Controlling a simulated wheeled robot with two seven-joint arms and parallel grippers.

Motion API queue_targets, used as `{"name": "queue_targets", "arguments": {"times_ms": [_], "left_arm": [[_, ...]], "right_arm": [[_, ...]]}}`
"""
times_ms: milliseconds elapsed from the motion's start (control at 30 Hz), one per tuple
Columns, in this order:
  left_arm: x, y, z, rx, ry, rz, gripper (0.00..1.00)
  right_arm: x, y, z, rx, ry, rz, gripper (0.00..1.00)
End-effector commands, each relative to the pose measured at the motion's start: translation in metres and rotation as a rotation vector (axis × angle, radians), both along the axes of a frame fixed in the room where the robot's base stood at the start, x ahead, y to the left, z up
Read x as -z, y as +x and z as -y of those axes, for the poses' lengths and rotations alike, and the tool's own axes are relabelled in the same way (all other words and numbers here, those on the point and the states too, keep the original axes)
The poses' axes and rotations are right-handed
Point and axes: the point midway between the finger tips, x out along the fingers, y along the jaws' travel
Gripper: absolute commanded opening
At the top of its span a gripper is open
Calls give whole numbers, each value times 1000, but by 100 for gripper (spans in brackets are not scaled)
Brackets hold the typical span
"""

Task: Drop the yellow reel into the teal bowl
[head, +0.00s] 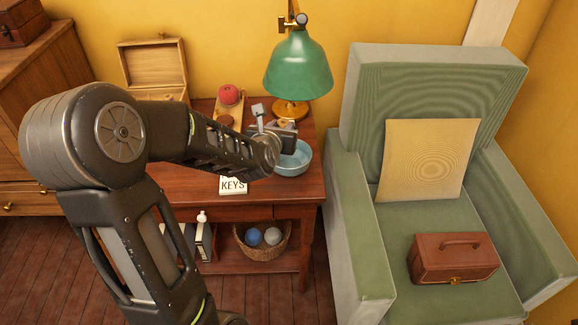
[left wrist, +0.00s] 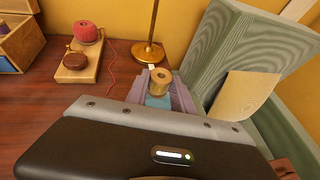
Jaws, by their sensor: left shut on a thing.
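My left gripper (head: 284,128) reaches in from the left over the right side of the red-brown table. It is shut on the yellow reel, whose round end with a hole shows between the fingers in the left wrist view (left wrist: 158,80). In the head view the gripper mostly hides the reel. The teal bowl (head: 296,161) stands on the table near its right front edge, just below the gripper, which covers part of its rim. A patch of the bowl (left wrist: 158,101) shows beneath the reel in the left wrist view. The bowl's inside is partly hidden. My right gripper is out of view.
A green lamp (head: 298,68) stands behind the bowl. A red ball of yarn (head: 229,94) on a wooden board, an open wooden box (head: 155,65) and a KEYS sign (head: 233,185) are also on the table. A green armchair (head: 440,65) stands close on the right.

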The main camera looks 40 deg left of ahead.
Motion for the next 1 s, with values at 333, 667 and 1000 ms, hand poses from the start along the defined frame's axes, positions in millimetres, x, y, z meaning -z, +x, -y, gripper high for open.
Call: {"name": "queue_targets", "arguments": {"times_ms": [333, 667, 1000], "left_arm": [[26, 0, 0, 0, 0, -1, 0], [26, 0, 0, 0, 0, 0, 35], [26, 0, 0, 0, 0, 0, 54]], "right_arm": [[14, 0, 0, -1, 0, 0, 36], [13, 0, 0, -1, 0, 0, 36], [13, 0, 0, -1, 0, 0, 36]]}}
